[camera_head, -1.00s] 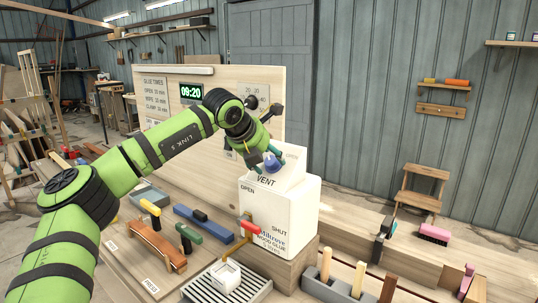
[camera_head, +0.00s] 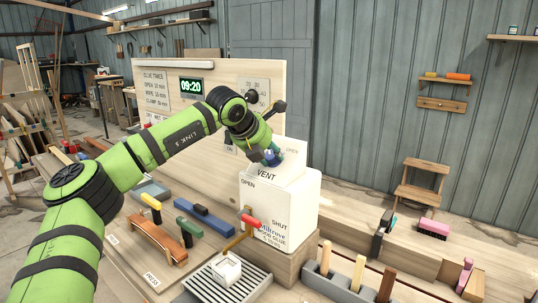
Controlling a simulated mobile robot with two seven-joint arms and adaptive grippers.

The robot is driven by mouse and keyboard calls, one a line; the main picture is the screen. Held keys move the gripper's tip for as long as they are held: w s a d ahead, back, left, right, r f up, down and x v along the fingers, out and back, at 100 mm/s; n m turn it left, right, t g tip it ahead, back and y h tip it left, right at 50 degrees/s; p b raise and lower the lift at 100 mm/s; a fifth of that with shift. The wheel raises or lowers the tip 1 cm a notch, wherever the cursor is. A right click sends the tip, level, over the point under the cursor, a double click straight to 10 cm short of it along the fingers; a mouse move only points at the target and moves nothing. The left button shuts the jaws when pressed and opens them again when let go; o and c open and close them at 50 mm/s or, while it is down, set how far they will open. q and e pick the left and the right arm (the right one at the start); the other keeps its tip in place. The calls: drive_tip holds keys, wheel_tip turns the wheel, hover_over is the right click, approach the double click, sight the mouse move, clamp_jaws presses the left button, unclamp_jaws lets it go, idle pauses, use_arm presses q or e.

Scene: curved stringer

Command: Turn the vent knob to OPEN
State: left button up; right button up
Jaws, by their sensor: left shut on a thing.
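The white Miltrove wood glue box (camera_head: 262,218) stands on a wooden block, with a stepped top marked VENT. A blue vent knob (camera_head: 271,160) sits at the upright panel of that step. The word OPEN shows on the panel to the right of the knob. My left gripper (camera_head: 270,155) reaches in from the left and is shut on the knob. Its fingers cover most of the knob, so its pointer cannot be seen. My right gripper is not in view.
A red-handled tap (camera_head: 250,221) with OPEN and SHUT marks is on the box front, above a white cup (camera_head: 227,270) on a slatted tray (camera_head: 262,275). Clamps lie at the left.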

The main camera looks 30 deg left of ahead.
use_arm(q)
drive_tip(key=m, duration=0.1)
drive_tip(key=m+b, duration=0.1)
drive_tip(key=m, duration=0.1)
drive_tip(key=shift+s+f+m, duration=0.1)
drive_tip(key=shift+f+m, duration=0.2)
drive_tip(key=shift+f, duration=0.05)
drive_tip(key=m, duration=0.3)
drive_tip(key=shift+m, duration=0.4)
drive_tip(key=m+p, duration=0.1)
drive_tip(key=m, duration=0.3)
drive_tip(key=shift+m+h, duration=0.3)
drive_tip(key=m+p, duration=0.2)
drive_tip(key=m, duration=0.3)
drive_tip(key=shift+a+m, duration=0.15)
drive_tip(key=shift+m, duration=0.15)
drive_tip(key=o, duration=1.1)
drive_tip(key=shift+r, duration=0.1)
drive_tip(key=shift+o, duration=0.2)
drive_tip(key=shift+a+t, duration=0.1)
drive_tip(key=shift+t, duration=0.2)
drive_tip(key=shift+r, duration=0.15)
